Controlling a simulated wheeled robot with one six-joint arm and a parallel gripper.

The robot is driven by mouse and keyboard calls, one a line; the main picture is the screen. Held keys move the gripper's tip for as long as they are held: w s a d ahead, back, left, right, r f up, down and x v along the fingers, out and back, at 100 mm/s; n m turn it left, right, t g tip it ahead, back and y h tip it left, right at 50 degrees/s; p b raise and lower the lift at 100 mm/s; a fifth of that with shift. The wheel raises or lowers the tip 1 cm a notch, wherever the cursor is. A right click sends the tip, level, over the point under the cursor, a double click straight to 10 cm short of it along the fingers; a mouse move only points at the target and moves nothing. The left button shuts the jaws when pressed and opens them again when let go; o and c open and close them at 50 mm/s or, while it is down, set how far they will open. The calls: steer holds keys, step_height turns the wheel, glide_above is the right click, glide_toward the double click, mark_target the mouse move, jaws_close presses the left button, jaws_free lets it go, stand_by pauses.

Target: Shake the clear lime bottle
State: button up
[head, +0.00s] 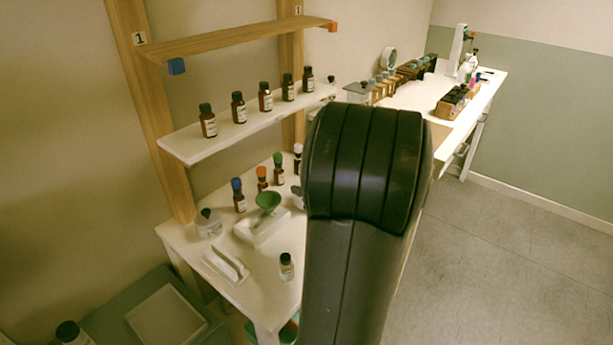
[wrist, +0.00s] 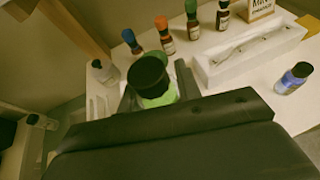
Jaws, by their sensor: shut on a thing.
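In the wrist view, a bottle with a black cap and bright lime-green contents (wrist: 158,98) is between the fingers of my gripper (wrist: 156,84). My gripper is shut on it. The cap faces the camera, and much of the bottle's body is hidden behind the cap and my gripper. In the head view my own dark arm fills the middle and hides the gripper and the held bottle.
A small dark-capped bottle (head: 286,267) stands on the white table near a white holder (head: 228,265). A white shelf (head: 190,150) holds a row of brown bottles. A long white tray (wrist: 250,55) lies nearby.

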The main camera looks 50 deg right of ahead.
steer(key=r, duration=0.7)
steer(key=shift+s+a, duration=0.2)
steer(key=shift+a, duration=0.1)
steer(key=f, duration=0.7)
steer(key=shift+w+d, duration=0.15)
steer(key=shift+d, duration=0.05)
step_height(320, 180, up, 6)
steer(key=shift+r, duration=0.2)
steer(key=shift+a, duration=0.25)
steer(key=f, duration=0.6)
steer(key=shift+d+f, duration=0.15)
steer(key=shift+d, duration=0.15)
steer(key=shift+a+r, duration=0.1)
steer(key=shift+r, duration=0.1)
